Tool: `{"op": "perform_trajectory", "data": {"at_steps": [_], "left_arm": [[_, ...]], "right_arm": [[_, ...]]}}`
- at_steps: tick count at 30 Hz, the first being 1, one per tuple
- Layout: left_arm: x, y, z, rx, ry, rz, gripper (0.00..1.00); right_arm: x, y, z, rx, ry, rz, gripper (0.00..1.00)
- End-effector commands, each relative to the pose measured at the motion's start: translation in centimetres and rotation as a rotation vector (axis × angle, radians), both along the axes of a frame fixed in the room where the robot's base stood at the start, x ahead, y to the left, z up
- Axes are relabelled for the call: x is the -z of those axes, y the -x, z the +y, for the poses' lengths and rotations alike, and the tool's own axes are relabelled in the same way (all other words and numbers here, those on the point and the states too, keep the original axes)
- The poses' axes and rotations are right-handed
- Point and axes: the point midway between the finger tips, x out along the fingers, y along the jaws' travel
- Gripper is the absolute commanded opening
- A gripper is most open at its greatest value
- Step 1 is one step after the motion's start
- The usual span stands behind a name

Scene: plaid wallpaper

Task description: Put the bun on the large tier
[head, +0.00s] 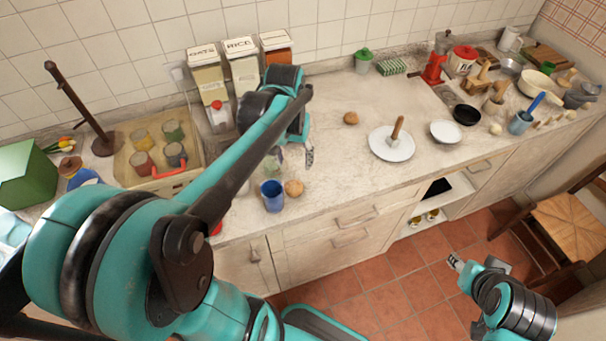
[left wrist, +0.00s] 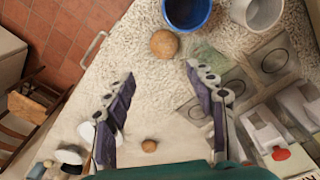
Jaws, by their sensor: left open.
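One round brown bun (head: 294,188) lies on the counter beside a blue cup (head: 272,195); it also shows in the left wrist view (left wrist: 164,43), ahead of the fingertips. A second bun-like round (head: 351,118) lies farther back, and the left wrist view shows it (left wrist: 149,146) between the finger bases. A large white plate with an upright wooden post (head: 386,148), seemingly the large tier, sits right of both. My left gripper (head: 296,154) is open and empty above the counter, its fingers (left wrist: 160,74) apart. My right gripper (head: 456,262) is low right, over the floor; its jaw state is unclear.
A smaller white plate (head: 446,132) and a black bowl (head: 467,115) stand right of the large plate. Canisters (head: 242,65) stand at the back wall. A clear glass (left wrist: 208,60) and a pale cup (left wrist: 258,10) are near the blue cup. The middle counter is mostly clear.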

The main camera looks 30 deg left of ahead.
Motion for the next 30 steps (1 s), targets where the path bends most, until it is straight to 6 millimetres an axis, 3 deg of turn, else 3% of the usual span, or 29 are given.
{"op": "perform_trajectory", "data": {"at_steps": [9, 16, 18, 23, 30], "left_arm": [[-1.1, 4.8, -7.4, 0.162, -0.083, -0.345, 0.55], [-0.6, 6.8, -10.1, 0.235, -0.1, -0.525, 0.55], [-0.5, 6.9, -10.4, 0.242, -0.102, -0.547, 0.72], [-0.6, 6.0, -9.6, 0.211, -0.102, -0.497, 0.72], [0.6, 2.5, -5.6, 0.062, -0.101, -0.242, 0.72]], "right_arm": [[0.0, 0.0, 0.0, 0.0, 0.0, 0.0, 0.4], [0.0, 0.0, 0.0, 0.0, 0.0, 0.0, 0.4], [0.0, 0.0, 0.0, 0.0, 0.0, 0.0, 0.4], [0.2, 0.0, 0.0, 0.0, 0.0, 0.0, 0.4], [0.9, 0.0, 0.0, 0.0, 0.0, 0.0, 0.4]]}}
